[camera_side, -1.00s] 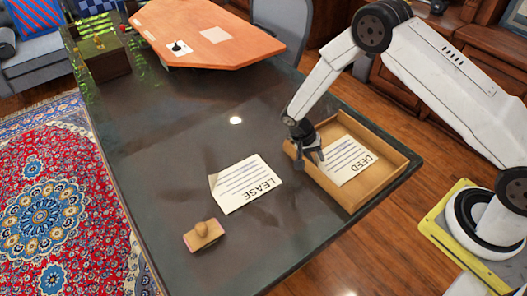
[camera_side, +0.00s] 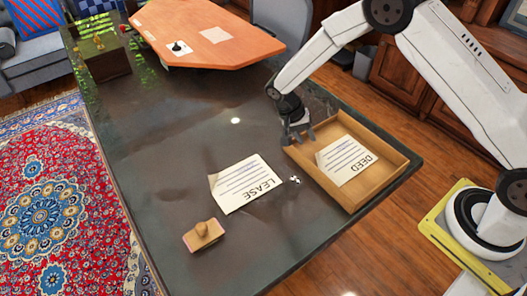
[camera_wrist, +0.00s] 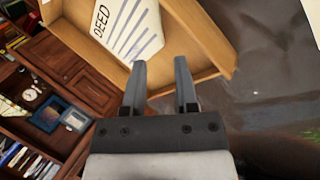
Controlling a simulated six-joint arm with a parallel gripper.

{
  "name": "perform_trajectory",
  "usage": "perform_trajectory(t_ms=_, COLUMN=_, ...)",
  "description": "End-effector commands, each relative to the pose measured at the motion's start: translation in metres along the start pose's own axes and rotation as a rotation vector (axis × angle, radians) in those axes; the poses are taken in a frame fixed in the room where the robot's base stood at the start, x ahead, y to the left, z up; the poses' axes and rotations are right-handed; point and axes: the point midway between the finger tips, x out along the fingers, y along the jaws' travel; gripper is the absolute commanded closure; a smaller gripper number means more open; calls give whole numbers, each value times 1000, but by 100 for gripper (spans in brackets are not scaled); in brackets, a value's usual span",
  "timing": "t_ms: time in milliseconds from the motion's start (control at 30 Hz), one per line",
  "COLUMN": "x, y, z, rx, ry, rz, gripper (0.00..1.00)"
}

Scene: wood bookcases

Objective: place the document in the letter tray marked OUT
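A sheet marked DEED (camera_side: 346,160) lies inside a shallow wooden tray (camera_side: 390,180) on the right of the dark table. Its near left corner looks slightly raised. The tray holding DEED shows in the wrist view too (camera_wrist: 215,35), with the DEED sheet (camera_wrist: 125,30) in it. No OUT mark is readable on the tray. A sheet marked LEASE (camera_side: 245,184) lies on the table left of the tray. My gripper (camera_side: 298,140) is open and empty, near the tray's far left corner. The wrist view shows a gap between its fingers (camera_wrist: 160,82).
A wooden stamp (camera_side: 203,235) stands on the table near LEASE. A small black-and-white thing (camera_side: 294,180), unclear, is between LEASE and the tray. An orange board (camera_side: 205,38) and a dark box (camera_side: 106,57) are at the back. The middle of the table is clear.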

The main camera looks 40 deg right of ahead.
Motion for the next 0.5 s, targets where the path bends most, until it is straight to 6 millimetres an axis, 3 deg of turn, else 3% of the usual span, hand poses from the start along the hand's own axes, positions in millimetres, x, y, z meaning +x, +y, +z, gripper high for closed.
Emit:
perform_trajectory(t_ms=200, x=-25, y=0, z=0, rx=1, ry=1, rz=-2, gripper=63)
perform_trajectory(t_ms=500, x=-32, y=0, z=0, rx=0, ry=-1, rz=0, gripper=63)
